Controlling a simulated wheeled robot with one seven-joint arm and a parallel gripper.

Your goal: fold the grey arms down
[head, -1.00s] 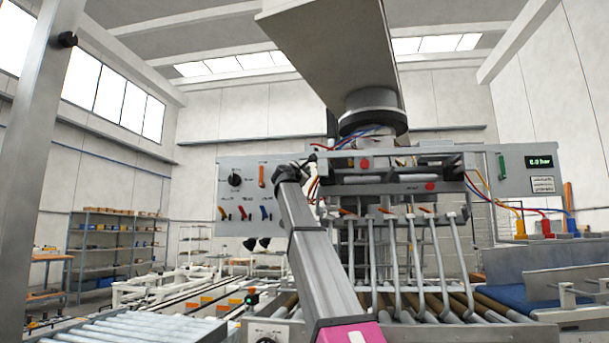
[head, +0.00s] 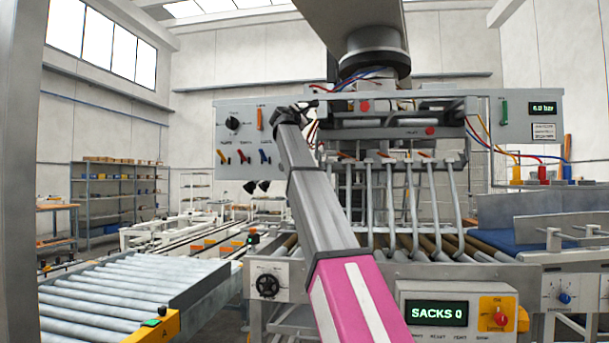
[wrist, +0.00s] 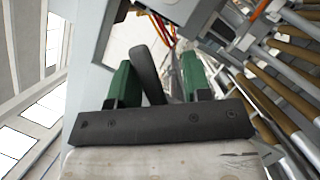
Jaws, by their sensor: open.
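Several curved grey arms (head: 412,195) hang from the palletizer head's crossbar, with their lower ends near the brown rollers. Small orange parts sit along the bar at their tops. My gripper (head: 291,110) is beside the right edge of the grey control panel (head: 237,172), left of the hanging arms; my arm partly hides it. In the wrist view my gripper (wrist: 157,82) is open, with two green fingers apart. A dark rounded bar (wrist: 150,75) stands between the fingers, with gaps visible on both sides. I cannot tell what it belongs to.
The panel carries a black knob (head: 232,123) and an orange lever (head: 260,119). A right-hand panel has a green handle (head: 504,113). A roller conveyor (head: 120,295) lies at left. A display box reading "SACKS 0" (head: 436,313) stands at front. Cables hang close to my gripper.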

